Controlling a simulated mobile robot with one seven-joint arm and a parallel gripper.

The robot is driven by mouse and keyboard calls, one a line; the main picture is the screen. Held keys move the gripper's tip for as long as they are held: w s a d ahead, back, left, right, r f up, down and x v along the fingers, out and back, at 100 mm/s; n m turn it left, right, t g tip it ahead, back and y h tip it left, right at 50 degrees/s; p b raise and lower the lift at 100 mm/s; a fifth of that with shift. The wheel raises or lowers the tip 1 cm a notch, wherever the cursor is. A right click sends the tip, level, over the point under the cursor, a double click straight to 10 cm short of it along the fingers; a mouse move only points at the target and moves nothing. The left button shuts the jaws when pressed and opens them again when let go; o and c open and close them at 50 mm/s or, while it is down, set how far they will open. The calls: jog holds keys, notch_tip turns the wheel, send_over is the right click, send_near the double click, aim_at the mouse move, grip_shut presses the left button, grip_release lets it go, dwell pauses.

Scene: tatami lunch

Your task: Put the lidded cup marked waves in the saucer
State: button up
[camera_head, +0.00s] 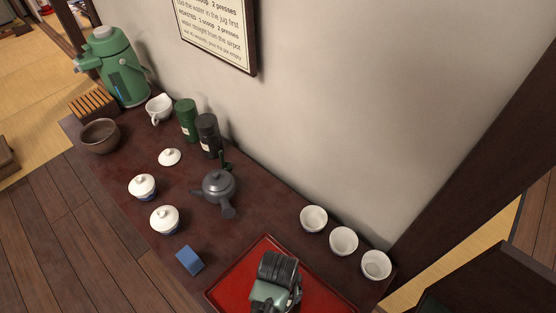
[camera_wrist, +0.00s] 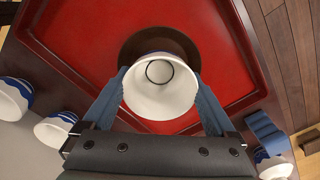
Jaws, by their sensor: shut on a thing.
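A dark brown round saucer (camera_wrist: 186,43) lies under and beyond the cup on the red tray. Whether the cup touches the saucer cannot be told. In the head view my gripper (camera_head: 272,292) is over the tray and hides the cup and saucer.
The red tray (camera_head: 228,288) has a raised rim. Three open cups (camera_head: 343,240) stand along the wall side. Two other lidded cups (camera_head: 164,219), a blue block (camera_head: 189,260), a dark teapot (camera_head: 218,187) and a loose lid (camera_head: 170,157) stand to the left.

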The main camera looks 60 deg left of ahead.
jog(key=shift+f, duration=0.3)
jog(key=shift+f, duration=0.15)
jog(key=o, duration=1.1)
